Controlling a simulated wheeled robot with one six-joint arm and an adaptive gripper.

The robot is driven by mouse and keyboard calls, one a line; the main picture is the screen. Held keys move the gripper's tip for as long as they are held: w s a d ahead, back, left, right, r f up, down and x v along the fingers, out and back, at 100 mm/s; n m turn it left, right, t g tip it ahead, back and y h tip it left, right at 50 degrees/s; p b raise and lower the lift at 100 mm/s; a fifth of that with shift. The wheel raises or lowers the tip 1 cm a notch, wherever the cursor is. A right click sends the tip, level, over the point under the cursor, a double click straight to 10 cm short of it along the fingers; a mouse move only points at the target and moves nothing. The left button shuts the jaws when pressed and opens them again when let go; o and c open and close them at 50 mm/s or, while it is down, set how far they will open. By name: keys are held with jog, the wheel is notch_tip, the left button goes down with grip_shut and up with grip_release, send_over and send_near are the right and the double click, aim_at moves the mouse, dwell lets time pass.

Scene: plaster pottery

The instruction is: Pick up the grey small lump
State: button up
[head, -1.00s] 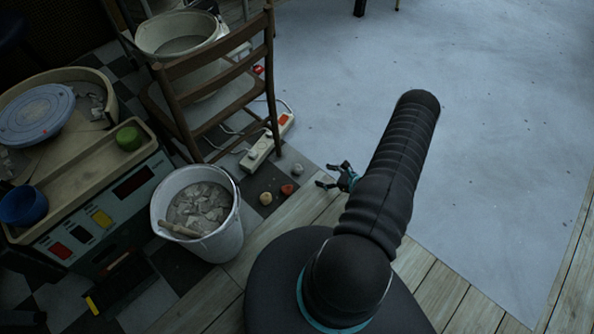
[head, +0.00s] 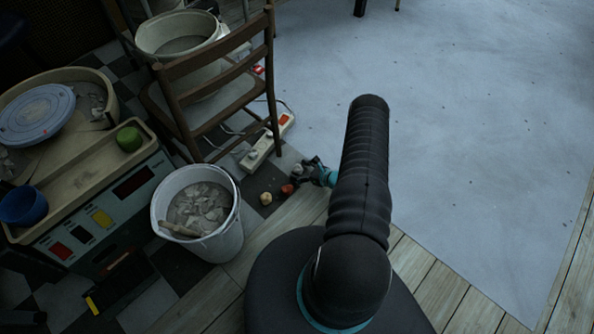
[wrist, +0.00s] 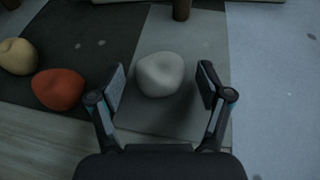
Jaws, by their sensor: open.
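The grey small lump (wrist: 160,74) sits on the floor in the wrist view, between and slightly beyond the fingertips of my gripper (wrist: 162,88). The fingers are open, one on each side of it, with a gap showing on both sides. In the head view the lump (head: 297,169) is small and partly hidden by my gripper (head: 304,168), which reaches in low from the right.
An orange-red lump (wrist: 59,89) and a tan lump (wrist: 17,56) lie to the left. A white bucket of shards (head: 232,226), a wooden chair (head: 274,75) and a power strip (head: 262,152) stand close by. The pale floor (head: 480,120) to the right is clear.

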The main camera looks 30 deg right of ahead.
jog(key=shift+w, duration=0.1)
jog(key=shift+c, duration=0.3)
jog(key=c, duration=1.2)
